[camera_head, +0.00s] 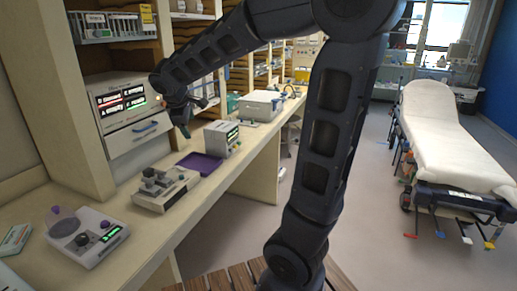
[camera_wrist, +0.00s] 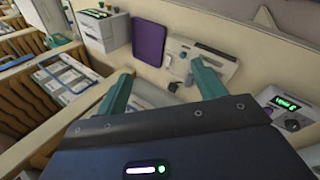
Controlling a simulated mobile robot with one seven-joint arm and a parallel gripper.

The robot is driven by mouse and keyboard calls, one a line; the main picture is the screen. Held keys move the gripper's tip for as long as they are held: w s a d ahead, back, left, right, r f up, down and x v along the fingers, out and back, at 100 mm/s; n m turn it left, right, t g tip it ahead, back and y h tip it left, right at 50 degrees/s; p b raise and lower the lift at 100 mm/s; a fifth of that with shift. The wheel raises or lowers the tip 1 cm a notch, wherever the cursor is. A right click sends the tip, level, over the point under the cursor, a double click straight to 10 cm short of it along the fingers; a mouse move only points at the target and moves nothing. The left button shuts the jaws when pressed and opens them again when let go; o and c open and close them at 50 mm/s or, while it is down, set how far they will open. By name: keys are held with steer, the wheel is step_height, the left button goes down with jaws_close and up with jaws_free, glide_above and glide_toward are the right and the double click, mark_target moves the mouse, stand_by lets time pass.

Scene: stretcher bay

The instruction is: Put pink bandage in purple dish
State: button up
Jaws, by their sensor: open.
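A flat purple dish (camera_head: 200,163) lies on the counter between a grey device and a boxy unit. It also shows in the wrist view (camera_wrist: 149,40), upper middle, and looks empty. I cannot make out a pink bandage in either view. My gripper (camera_head: 192,117) is raised above the counter, near the white cabinet unit and up from the dish. In the wrist view my gripper (camera_wrist: 163,84) has its two teal fingers spread wide apart, with nothing held between them.
Another device (camera_head: 87,238) sits nearer. Shelves line the left. A white stretcher (camera_head: 448,135) stands right, across open floor.

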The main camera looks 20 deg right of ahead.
steer(key=s+d+f+m+g+y, duration=0.1)
steer(key=s+d+f+m+y, duration=0.1)
steer(key=s+d+m, duration=1.1)
steer(key=s+d+f, duration=0.1)
steer(key=s+d, duration=0.3)
steer(key=s, duration=0.3)
steer(key=shift+d+y, duration=0.25)
steer(key=shift+y, duration=0.05)
steer(key=shift+o, duration=0.5)
steer(key=shift+s+d+f+m, duration=0.15)
steer(key=shift+s+m, duration=0.15)
steer(key=shift+s, duration=0.25)
